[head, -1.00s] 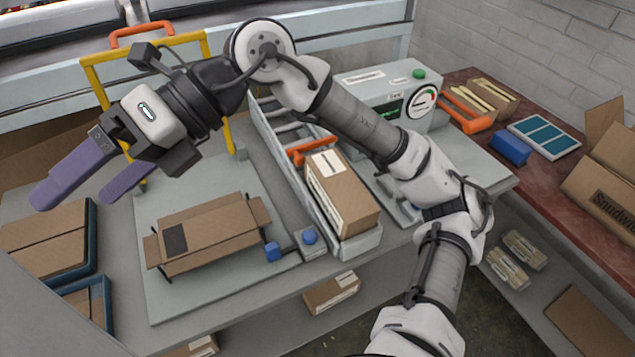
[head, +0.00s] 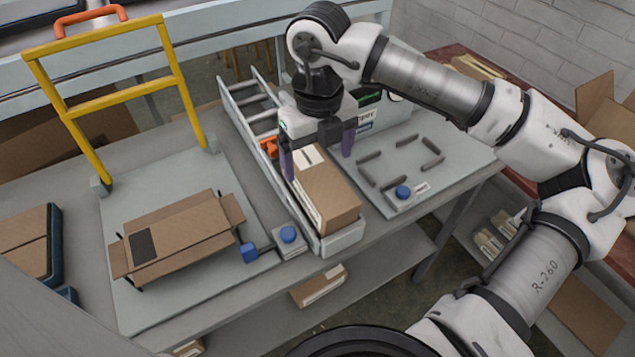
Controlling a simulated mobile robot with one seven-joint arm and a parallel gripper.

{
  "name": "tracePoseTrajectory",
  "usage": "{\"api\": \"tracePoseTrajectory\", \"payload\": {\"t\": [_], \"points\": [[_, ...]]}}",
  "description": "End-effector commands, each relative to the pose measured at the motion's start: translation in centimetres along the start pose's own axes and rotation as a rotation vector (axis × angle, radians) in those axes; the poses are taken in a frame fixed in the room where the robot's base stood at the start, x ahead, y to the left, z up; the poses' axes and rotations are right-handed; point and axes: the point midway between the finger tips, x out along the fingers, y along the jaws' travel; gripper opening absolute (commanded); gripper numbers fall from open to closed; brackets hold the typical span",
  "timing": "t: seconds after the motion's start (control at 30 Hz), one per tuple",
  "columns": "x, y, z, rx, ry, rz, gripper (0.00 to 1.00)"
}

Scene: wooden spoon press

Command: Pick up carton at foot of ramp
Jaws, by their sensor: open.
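The carton (head: 328,201) is a brown box with a white label along its left side. It lies at the near, lower end of the roller ramp (head: 265,172), against the ramp's end stop. My gripper (head: 318,160) is open and points down over the carton's far end. One purple finger shows on the carton's left side and the other on its right. I cannot tell whether either finger touches the carton. The gripper body hides part of the ramp and the orange handle behind.
Blue knobs (head: 288,234) sit left of the ramp's foot. A plate with dark corner stops (head: 400,165) lies right. A dark-edged tray with cartons (head: 28,245) stands far left.

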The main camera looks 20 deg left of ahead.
Motion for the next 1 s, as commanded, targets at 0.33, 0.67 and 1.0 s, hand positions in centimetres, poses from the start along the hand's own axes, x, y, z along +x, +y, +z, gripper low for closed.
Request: {"api": "tracePoseTrajectory", "payload": {"t": [0.33,0.67,1.0], "points": [[3.0,0.1,0.3,-0.003,0.001,0.005,0.91],[6.5,-0.1,0.5,-0.003,-0.001,0.001,0.91],[6.5,-0.1,0.5,-0.003,-0.001,0.001,0.70]]}}
